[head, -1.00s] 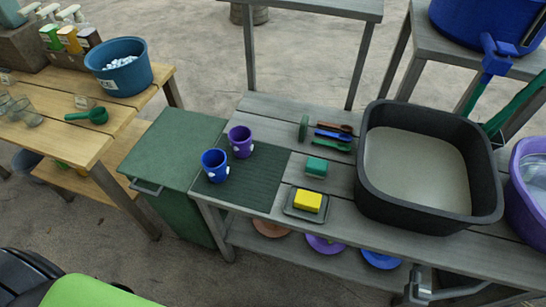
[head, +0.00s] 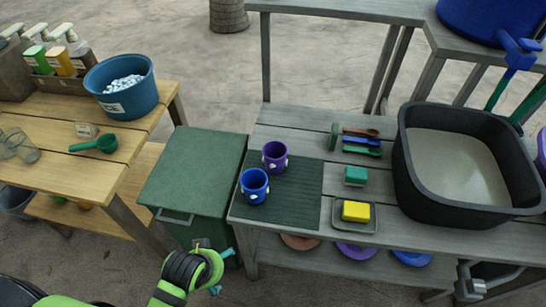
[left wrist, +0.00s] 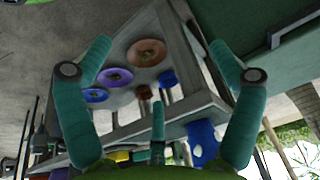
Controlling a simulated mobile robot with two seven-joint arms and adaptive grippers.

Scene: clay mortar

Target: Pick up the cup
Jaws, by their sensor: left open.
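A blue cup (head: 254,186) and a purple cup (head: 275,156) stand upright on a dark green ridged mat (head: 300,195), at the left end of the grey bench. The blue cup is nearer to me, and the two are close together. My left gripper (head: 222,271) is low in front of the green bin, below and left of the blue cup, apart from it. Its fingers are spread and empty. In the left wrist view the open fingers (left wrist: 160,58) frame the bench's underside, with a blue shape, seemingly the blue cup (left wrist: 204,143), behind them.
A green lidded bin (head: 195,165) stands left of the grey bench (head: 290,125). A yellow sponge (head: 356,211) on a tray, a green block (head: 355,175), brushes and a black basin (head: 405,185) lie to the right. Colored discs sit on the lower shelf.

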